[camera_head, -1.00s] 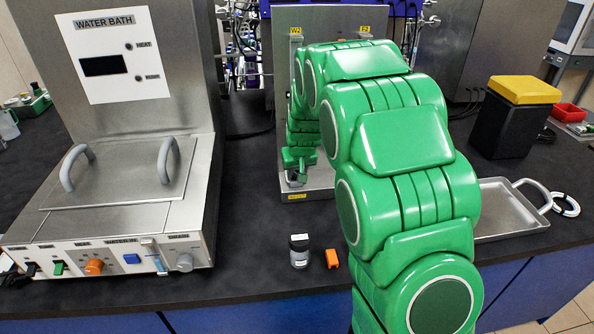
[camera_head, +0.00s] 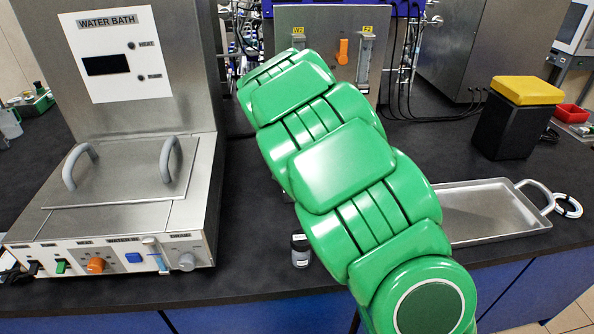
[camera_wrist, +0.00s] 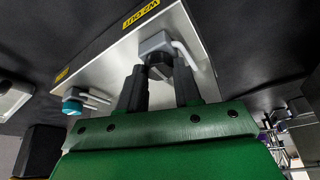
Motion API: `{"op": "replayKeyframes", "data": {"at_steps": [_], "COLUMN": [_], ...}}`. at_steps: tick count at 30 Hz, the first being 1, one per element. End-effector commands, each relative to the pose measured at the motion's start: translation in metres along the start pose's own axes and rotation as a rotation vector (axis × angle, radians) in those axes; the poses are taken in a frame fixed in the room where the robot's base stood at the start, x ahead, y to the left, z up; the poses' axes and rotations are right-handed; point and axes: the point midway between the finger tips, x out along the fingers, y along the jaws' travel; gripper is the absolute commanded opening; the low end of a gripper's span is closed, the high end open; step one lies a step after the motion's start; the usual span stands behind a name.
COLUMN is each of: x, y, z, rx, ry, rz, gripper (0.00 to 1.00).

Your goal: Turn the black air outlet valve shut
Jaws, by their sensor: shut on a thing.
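In the wrist view a black valve knob (camera_wrist: 158,72) sits under a grey fitting on the metal panel. My gripper (camera_wrist: 161,84) has its two dark fingers on either side of the knob and is shut on it. A bent light-coloured tube leaves the fitting on the right. How far the knob is turned I cannot tell. In the head view my green arm hides my gripper and the black knob.
A teal valve (camera_wrist: 73,103) with tubes is at the left in the wrist view. In the head view an orange handle (camera_head: 343,52) is on the metal panel (camera_head: 310,20). The water bath (camera_head: 115,190) stands left, a metal tray (camera_head: 490,210) right. A small bottle (camera_head: 300,251) is beside my arm.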

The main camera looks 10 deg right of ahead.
Motion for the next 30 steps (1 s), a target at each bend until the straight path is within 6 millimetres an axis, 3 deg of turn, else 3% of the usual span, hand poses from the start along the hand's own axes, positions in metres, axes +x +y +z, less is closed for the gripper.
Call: {"op": "replayKeyframes", "data": {"at_steps": [10,11,16,30], "x": [-0.0002,-0.0002,-0.0001,-0.0070], "y": [-0.0003,-0.0003,-0.0002,-0.0005], "z": [-0.0001,-0.0001,0.0000,-0.0006], "rx": [0.003,0.003,0.003,0.002], "ry": [0.001,0.001,0.000,0.002], "rz": [0.000,0.000,0.000,0.000], "gripper": [0.03,0.35,0.59,0.59]}}
